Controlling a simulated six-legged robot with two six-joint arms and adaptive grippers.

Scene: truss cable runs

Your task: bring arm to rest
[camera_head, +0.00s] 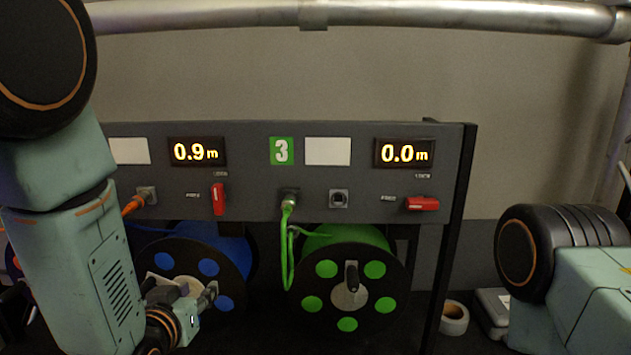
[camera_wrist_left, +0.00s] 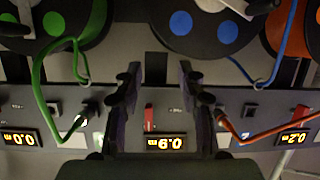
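My left arm (camera_head: 75,245) comes in from the upper left and hangs down in front of the panel's left part. Its wrist (camera_head: 165,327) is low, in front of the blue cable reel (camera_head: 235,260). In the left wrist view, which is upside down, the left gripper (camera_wrist_left: 160,70) has its two dark fingers well apart, with nothing between them. Behind the gap are the panel's red lever and the 0.9 m display (camera_wrist_left: 166,143). My right arm (camera_head: 590,285) shows only in part at the right edge. Its gripper is out of view.
The dark panel (camera_head: 250,205) bears displays and red levers. A green cable (camera_head: 285,255) is plugged in above the green reel (camera_head: 375,240). An orange cable (camera_head: 132,206) is plugged in at the left. A tape roll (camera_head: 454,318) lies right of the frame. A truss tube (camera_head: 400,15) crosses above.

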